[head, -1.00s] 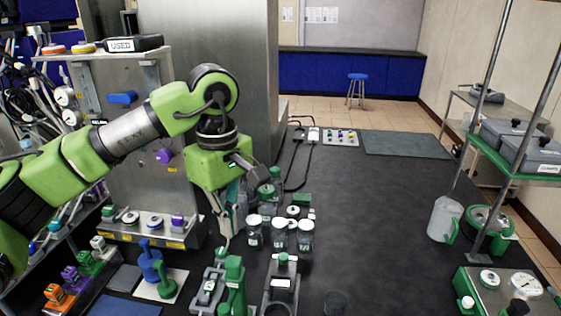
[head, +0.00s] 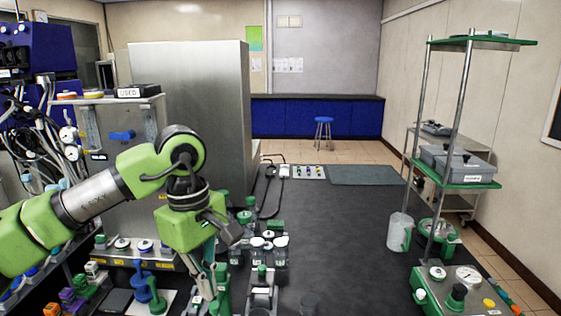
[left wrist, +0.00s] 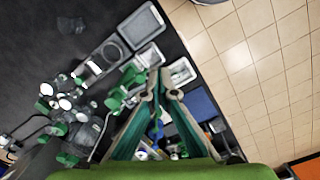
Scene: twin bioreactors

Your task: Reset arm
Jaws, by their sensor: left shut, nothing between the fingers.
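My left arm comes in from the left in the head view, bent at the elbow, with its wrist pointing down. My left gripper (head: 209,278) hangs at the left edge of the dark bench (head: 345,235), beside green-topped lab items. In the left wrist view the two fingers of my left gripper (left wrist: 160,82) come together at the tips, shut with nothing between them. Its exact height above the items below is hard to tell. My right gripper is in neither view.
Several white-lidded jars (head: 268,250) and a green-capped bottle (head: 245,226) stand close right of the gripper. A steel cabinet (head: 200,100) rises behind the arm. A green-shelved rack (head: 462,183) stands right. The bench's middle is largely clear.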

